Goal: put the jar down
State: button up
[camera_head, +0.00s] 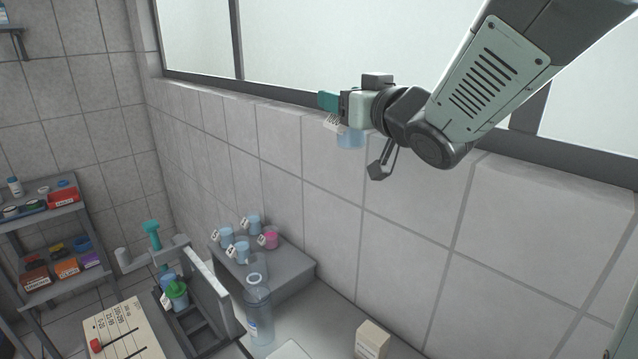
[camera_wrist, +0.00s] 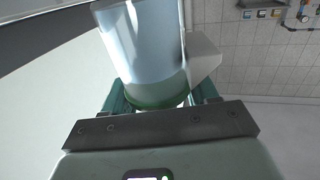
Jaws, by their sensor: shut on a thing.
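My gripper (camera_head: 332,104) is shut on a pale blue, clear jar (camera_head: 350,139) with a white tag. It holds the jar high in front of the tiled wall, below the window, well above the bench. The wrist view shows the jar (camera_wrist: 145,45) between the teal fingers of my gripper (camera_wrist: 160,97), with a green band at its near end. The writing on the tag is too small to read surely. Several similar tagged jars stand on a grey raised block (camera_head: 292,277), among them a pink one (camera_head: 270,239) and a blue one (camera_head: 241,251).
A clear bottle (camera_head: 258,312) stands in front of the block. A grey rack (camera_head: 207,322) at its left holds a green-topped jar (camera_head: 177,293). A small cream box (camera_head: 372,338) stands at the front. A shelf (camera_head: 45,225) with coloured bins is at far left.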

jog(key=a+n+g+y, duration=0.3)
jog(key=a+y, duration=0.1)
jog(key=a, duration=0.6)
notch_tip(320, 180, down, 38)
jog(key=shift+w+d, duration=0.15)
jog(key=shift+d, duration=0.1)
jog(key=w+a+f, duration=0.1)
jog(key=w, duration=0.4)
jog(key=w+a, duration=0.2)
jog(key=w, duration=0.4)
jog(key=w+a+f, duration=0.1)
jog(key=w+a, duration=0.1)
jog(key=w, duration=0.4)
jog(key=shift+w+f, duration=0.15)
jog(key=shift+f, duration=0.4)
jog(key=shift+d+f, duration=0.1)
